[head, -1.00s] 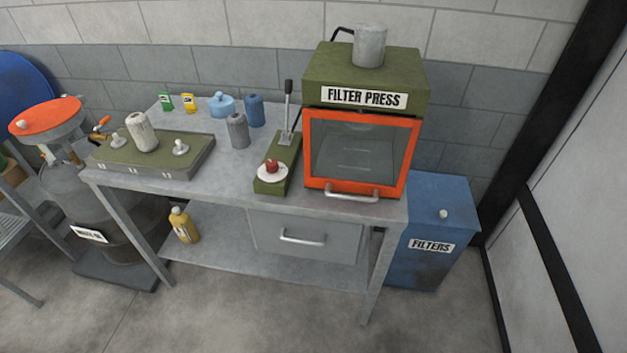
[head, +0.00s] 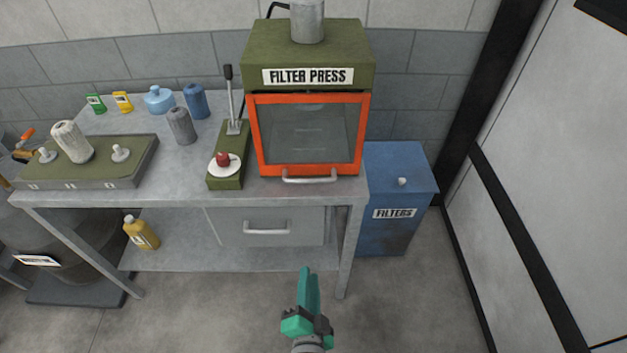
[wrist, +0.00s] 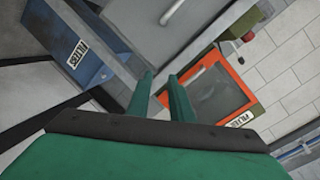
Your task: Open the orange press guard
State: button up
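The orange press guard (head: 254,135) is a framed window on the front of the green filter press (head: 350,55). It is shut, with a silver bar handle (head: 309,180) along its bottom edge. My green gripper (head: 308,272) is in front of and below the table, well apart from the guard. In the wrist view its two fingers (wrist: 162,92) stand apart with nothing between them, so it is open and empty. The guard also shows in the wrist view (wrist: 238,82), right of the fingers and turned.
A lever on a green base with a red button (head: 222,159) stands left of the press. A grey drawer (head: 235,226) hangs under the tabletop. The blue filters bin (head: 395,165) is at the right. Several canisters stand on the table. The floor in front is clear.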

aim_at(314, 182)
jog(key=w+d+r+m, duration=0.2)
jog(key=w+r+m, duration=0.65)
jog(key=w, duration=0.75)
jog(key=shift+n, duration=0.75)
jog(key=x, duration=0.3)
jog(key=r+x, duration=0.1)
jog(key=x, duration=0.6)
jog(key=shift+w+a+r, duration=0.15)
jog(key=shift+a+r, duration=0.1)
jog(key=shift+r, duration=0.1)
grip_shut()
